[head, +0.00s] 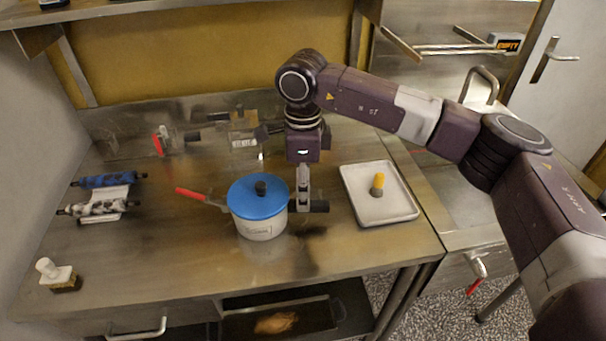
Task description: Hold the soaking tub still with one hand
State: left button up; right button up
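A white tub (259,229) with a blue lid (259,196) and a black knob stands upright on the steel bench; I take it to be the soaking tub. A small label is on its front. My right gripper (303,191) points down at the tub's right side, beside the lid's edge. It is seen nearly edge-on, so I cannot tell whether its fingers are apart or closed on the tub's side. A dark stub (320,206) shows just right of the fingers. My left gripper is not in view.
A red-handled part (188,193) reaches left from the tub. A grey tray (380,212) with a yellow-topped piece (378,182) lies right. Two rollers (104,194) and a brush-like block (58,275) are at left. Metal fittings (243,133) stand behind. The bench front is clear.

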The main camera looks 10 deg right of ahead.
notch_tip(320, 180, down, 6)
jog(key=shift+f, duration=0.2)
grip_shut()
dwell(0.4)
dwell(0.5)
